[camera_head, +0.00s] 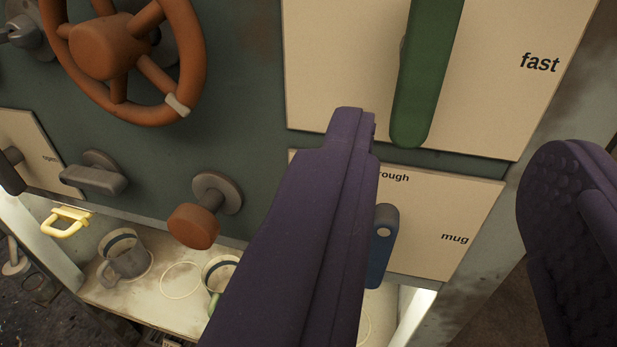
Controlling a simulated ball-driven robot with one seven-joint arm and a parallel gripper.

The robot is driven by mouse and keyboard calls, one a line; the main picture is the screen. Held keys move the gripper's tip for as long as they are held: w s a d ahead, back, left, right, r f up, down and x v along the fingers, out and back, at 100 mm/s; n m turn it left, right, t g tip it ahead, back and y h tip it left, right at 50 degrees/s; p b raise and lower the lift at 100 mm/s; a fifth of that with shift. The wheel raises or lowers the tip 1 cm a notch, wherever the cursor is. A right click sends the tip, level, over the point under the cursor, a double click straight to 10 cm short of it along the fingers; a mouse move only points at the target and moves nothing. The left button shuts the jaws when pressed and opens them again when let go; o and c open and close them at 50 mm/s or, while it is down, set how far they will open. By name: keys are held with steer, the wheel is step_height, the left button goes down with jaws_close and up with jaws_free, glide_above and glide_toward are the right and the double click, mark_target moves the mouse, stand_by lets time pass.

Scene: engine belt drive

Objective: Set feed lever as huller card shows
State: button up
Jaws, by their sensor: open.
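My gripper (458,135) is open, with its two purple fingers wide apart and nothing between them. A green lever (428,75) hangs almost straight down on a cream plate (500,110) marked "fast" at the right; its top is cut off by the frame. A blue lever (381,250) hangs down on a lower cream plate (440,210) marked "mug", with "rough" or the end of a longer word above. My left finger partly covers the blue lever and this plate. I cannot tell which one is the feed lever. No huller card is readable here.
An orange handwheel (187,75) and an orange knob (193,225) stick out from the green panel (250,150). A grey handle (93,178) is at left. A shelf (140,300) below holds a grey mug (125,259), a partly hidden mug (218,272) and a yellow handle (66,222) near its left end.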

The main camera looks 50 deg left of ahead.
mark_target(423, 80)
steer(key=x, duration=0.7)
steer(key=shift+a, duration=0.25)
jaws_close()
